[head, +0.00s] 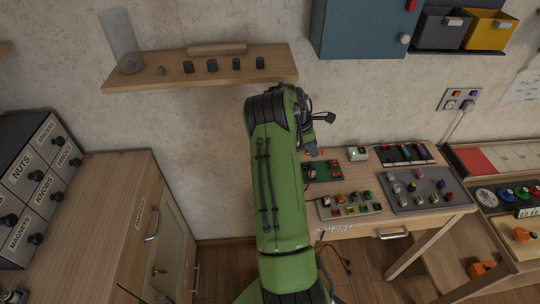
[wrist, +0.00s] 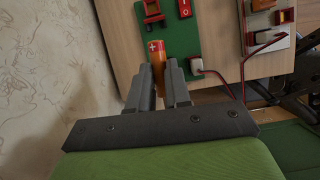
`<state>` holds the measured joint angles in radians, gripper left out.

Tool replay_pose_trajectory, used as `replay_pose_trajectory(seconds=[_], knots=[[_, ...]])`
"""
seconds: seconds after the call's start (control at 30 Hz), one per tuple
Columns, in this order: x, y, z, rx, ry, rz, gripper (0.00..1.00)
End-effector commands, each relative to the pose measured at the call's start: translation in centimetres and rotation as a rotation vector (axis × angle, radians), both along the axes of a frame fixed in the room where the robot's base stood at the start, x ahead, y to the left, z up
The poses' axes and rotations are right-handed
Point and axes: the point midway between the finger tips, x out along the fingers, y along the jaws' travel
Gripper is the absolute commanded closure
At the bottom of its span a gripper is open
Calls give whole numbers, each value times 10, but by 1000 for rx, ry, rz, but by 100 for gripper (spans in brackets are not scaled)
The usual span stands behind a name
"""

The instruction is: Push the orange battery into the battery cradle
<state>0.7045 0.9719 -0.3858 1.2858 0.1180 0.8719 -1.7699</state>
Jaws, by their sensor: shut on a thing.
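My gripper (wrist: 158,76) is shut on the orange battery (wrist: 157,52), which stands out between the fingertips with a plus mark on its far end. A red holder (wrist: 152,13), probably the battery cradle, sits on the green board (wrist: 178,38) beyond the battery in the wrist view. A gap shows between the battery's tip and this holder. In the head view, my gripper (head: 314,150) is at the left back of the table, near the green board (head: 322,174); my arm hides part of that area.
A red switch (wrist: 185,8) is beside the holder, and a red wire (wrist: 243,70) runs to the right. The table (head: 400,222) also bears a strip of small coloured parts (head: 350,212) and a grey tray (head: 432,202). The wall is close on the left in the wrist view.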

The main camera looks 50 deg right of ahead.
Motion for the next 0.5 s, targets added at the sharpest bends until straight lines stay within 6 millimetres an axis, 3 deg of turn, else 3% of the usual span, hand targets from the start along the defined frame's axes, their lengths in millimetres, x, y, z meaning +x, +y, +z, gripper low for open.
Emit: replay_pose_trajectory(seconds=[0.1, 0.23, 0.5], knots=[[-19, -17, 9, 0, -1, 40, 100], [-25, -22, 8, 1, 0, 57, 100], [-24, -21, -20, 3, 0, 57, 100]])
